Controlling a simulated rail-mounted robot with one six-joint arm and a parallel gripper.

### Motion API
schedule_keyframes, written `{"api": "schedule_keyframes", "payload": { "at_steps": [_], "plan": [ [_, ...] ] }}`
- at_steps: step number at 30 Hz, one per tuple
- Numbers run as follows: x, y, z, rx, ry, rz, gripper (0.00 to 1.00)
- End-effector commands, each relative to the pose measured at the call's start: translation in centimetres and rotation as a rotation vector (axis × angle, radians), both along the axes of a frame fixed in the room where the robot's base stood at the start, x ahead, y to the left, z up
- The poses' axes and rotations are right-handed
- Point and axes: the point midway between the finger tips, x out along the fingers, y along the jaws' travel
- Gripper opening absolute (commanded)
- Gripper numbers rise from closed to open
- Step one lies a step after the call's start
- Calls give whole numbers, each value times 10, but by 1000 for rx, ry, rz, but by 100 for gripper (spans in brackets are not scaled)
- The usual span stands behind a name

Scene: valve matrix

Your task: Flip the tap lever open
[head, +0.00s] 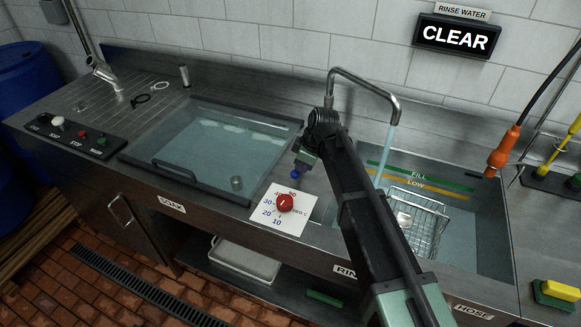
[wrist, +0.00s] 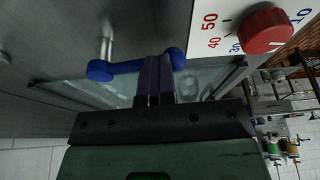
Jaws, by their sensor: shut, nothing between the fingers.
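The tap lever (wrist: 125,67) is a blue bar with rounded ends on a short metal stem (wrist: 106,42), seen in the wrist view. In the head view it shows as a small blue spot (head: 295,175) on the counter between the two basins. My gripper (wrist: 160,62) is shut and empty, its dark fingertips overlapping the bar near its right end. I cannot tell whether they touch it. In the head view my gripper (head: 301,163) is right above the blue spot. The curved metal spout (head: 362,80) has a pale blue stream (head: 388,150) below it.
A red knob (head: 285,203) on a white numbered dial plate (head: 268,222) is close by on the counter. The covered soak basin (head: 215,180) lies left, and the rinse basin with a wire basket (head: 443,224) lies right. A wall sign (head: 455,37) reads CLEAR.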

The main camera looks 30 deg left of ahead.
Motion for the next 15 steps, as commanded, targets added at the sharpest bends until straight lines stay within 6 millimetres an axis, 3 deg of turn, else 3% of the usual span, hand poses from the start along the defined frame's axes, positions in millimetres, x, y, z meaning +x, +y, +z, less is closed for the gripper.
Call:
{"api": "schedule_keyframes", "payload": {
  "at_steps": [15],
  "plan": [
    [2, -5, -1, -3, 5, -8, 0]
  ]
}}
